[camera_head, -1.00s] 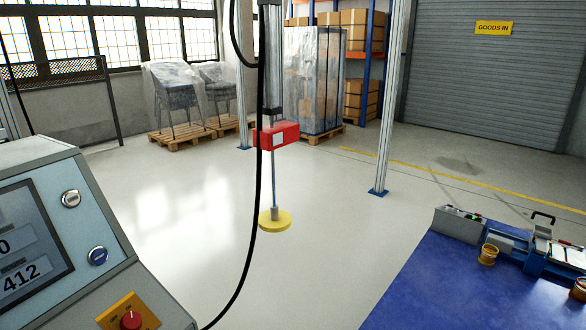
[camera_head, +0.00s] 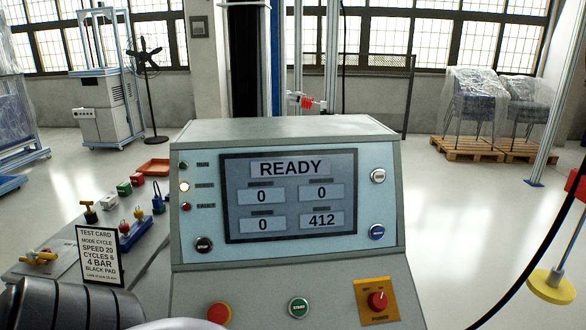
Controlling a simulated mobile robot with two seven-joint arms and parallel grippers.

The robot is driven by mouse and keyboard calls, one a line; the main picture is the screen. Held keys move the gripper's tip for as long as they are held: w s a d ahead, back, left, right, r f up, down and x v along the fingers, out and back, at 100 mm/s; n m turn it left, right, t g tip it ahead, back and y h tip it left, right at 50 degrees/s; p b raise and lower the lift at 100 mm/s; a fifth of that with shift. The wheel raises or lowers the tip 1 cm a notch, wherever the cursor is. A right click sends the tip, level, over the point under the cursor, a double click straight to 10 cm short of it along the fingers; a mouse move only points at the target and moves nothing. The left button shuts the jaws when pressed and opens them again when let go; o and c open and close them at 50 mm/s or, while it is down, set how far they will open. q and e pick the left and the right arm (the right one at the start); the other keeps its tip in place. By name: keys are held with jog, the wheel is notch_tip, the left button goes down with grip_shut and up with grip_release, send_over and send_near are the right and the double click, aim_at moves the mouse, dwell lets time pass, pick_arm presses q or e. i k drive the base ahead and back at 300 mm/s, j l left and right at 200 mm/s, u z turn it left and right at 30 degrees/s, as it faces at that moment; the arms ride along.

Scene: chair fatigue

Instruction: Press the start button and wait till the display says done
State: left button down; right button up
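The control console (camera_head: 285,265) stands in the middle of the head view. Its display (camera_head: 289,195) reads READY at the top, with boxes of 0, 0, 0 and 412 below. The green start button (camera_head: 299,307) is on the lower sloping panel, between a red button (camera_head: 219,313) on a yellow base and the red power knob (camera_head: 377,301). A dark stop-like button (camera_head: 204,244) sits left of the display. A lamp at its left side glows yellowish. A part of my arm shows at the lower left. Neither gripper's fingers can be seen.
A test card (camera_head: 100,255) stands left of the console, reading mode cycle, speed 20, cycles 6, 4 bar, black pad. Small parts and a red tray (camera_head: 153,166) lie behind it. Wrapped chairs (camera_head: 473,103) stand on pallets behind.

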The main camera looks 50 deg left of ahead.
aim_at(298, 306)
jog(key=u, duration=1.7)
